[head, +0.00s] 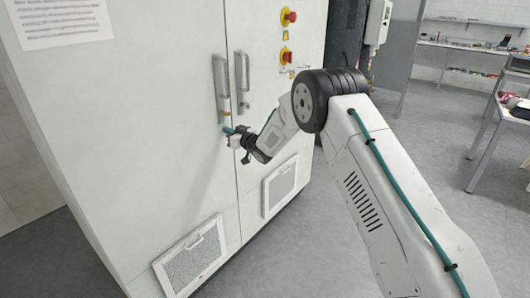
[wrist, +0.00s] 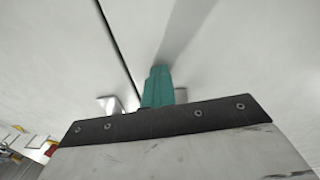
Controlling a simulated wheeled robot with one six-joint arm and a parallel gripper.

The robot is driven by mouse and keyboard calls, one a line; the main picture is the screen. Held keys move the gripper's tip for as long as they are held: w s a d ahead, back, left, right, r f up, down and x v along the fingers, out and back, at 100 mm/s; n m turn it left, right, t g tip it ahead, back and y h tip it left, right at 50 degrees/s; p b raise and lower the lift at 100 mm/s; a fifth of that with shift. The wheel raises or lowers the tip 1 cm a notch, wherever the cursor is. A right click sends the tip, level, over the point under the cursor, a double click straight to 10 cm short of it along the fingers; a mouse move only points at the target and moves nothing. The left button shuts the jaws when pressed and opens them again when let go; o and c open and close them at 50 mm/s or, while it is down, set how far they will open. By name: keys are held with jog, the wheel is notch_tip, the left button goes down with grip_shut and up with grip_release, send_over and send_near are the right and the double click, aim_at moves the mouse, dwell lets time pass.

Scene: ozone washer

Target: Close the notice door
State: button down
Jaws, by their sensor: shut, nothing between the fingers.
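The notice door (head: 150,110) is the left white door of a tall cabinet, with a printed notice (head: 62,20) at its upper left. Its upright metal handle (head: 221,88) is near its right edge. The door looks about flush with the right door (head: 275,110), and a thin dark seam runs between them; I cannot tell if it is fully shut. My gripper (head: 229,131) is shut and empty, just below the handles, at or very near the door face. The wrist view shows its teal fingers (wrist: 158,86) together beside the seam; contact is unclear.
The right door has its own handle (head: 243,75), red buttons (head: 288,17) and a low vent (head: 281,187). Another vent (head: 190,260) is low on the notice door. A bench (head: 497,110) stands at the right. Grey floor (head: 330,245) is clear beside the cabinet.

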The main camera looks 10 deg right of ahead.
jog(key=w+d+v, duration=0.1)
jog(key=v, duration=1.3)
jog(key=s+d+f+m+g+h, duration=0.25)
jog(key=d+f+h, duration=0.25)
jog(key=f, duration=0.4)
jog(key=s+d+r+g+h, duration=0.2)
jog(key=s+d+g+h, duration=0.3)
jog(key=s+d, duration=0.3)
jog(key=s+r+m+g, duration=0.1)
jog(key=s+r, duration=0.6)
jog(key=s, duration=0.8)
jog(key=s+d+r+m+g, duration=0.1)
jog(key=s+r, duration=0.6)
jog(key=s, duration=0.9)
jog(key=s+r+m+g, duration=0.2)
jog(key=s+r, duration=0.6)
jog(key=s, duration=0.8)
jog(key=shift+s+d+g, duration=0.15)
jog(key=shift+d+g, duration=0.05)
jog(key=shift+g, duration=0.75)
jog(key=shift+r, duration=0.1)
